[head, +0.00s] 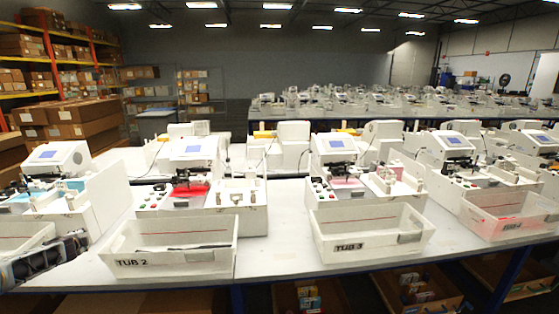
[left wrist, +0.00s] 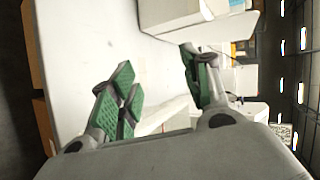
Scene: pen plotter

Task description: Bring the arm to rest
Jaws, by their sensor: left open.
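My left gripper (left wrist: 160,88) is open in the left wrist view, its green-padded fingers spread wide. Nothing is between them; a white surface shows behind. In the head view a dark part of my left arm (head: 42,262) comes in at the lower left edge, in front of a white tub there and left of the tub marked TUB 2 (head: 128,264). Its fingertips are hard to make out in that view. My right gripper is in neither view.
The white table (head: 285,262) carries a row of white plotter machines (head: 190,165) with tubs in front, including TUB 3 (head: 350,250) and TUB 4 (head: 500,227). Bare table lies between TUB 2 and TUB 3. Boxes sit beneath the table; shelves with cartons (head: 85,118) stand at left.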

